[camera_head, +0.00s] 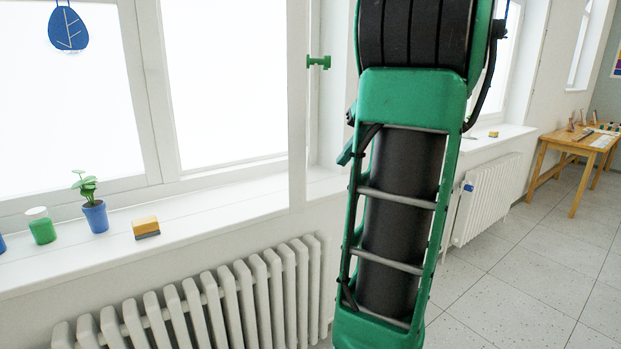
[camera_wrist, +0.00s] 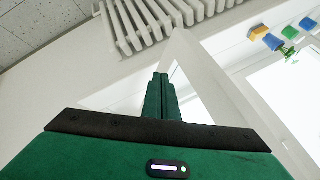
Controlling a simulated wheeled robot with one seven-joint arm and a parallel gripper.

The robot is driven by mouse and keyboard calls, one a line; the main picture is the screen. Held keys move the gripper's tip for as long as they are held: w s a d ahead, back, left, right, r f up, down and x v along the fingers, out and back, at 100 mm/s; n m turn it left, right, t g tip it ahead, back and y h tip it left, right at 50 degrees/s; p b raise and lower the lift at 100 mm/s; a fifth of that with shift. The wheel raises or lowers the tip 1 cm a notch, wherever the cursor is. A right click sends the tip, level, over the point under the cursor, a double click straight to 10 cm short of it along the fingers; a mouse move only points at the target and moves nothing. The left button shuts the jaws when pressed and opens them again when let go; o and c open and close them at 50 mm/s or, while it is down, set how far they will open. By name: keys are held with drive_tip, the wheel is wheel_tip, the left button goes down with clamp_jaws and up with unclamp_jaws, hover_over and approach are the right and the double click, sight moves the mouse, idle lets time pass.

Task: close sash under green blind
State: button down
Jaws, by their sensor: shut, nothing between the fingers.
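A white-framed window sash (camera_head: 298,125) stands ajar in the head view, its free edge standing out over the sill. A green handle (camera_head: 319,62) sits on that edge, just left of my arm. In the wrist view the white sash (camera_wrist: 212,85) runs diagonally from its corner at upper middle towards lower right. My gripper (camera_wrist: 161,78) points up the picture with its green fingers together and empty, close to the left of the sash; I cannot tell whether they touch. The head view does not show the fingers clearly. No green blind is visible.
The sill (camera_head: 185,232) holds a potted plant (camera_head: 95,214), a green jar (camera_head: 41,226) and a yellow block (camera_head: 146,227). A radiator (camera_head: 230,300) stands below. A wooden table (camera_head: 575,145) is at far right; floor before it is clear.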

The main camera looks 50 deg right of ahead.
drive_tip(key=w+a+f, duration=0.3)
drive_tip(key=w+f, duration=0.3)
drive_tip(key=w, duration=0.2)
drive_tip(key=shift+f, duration=0.35)
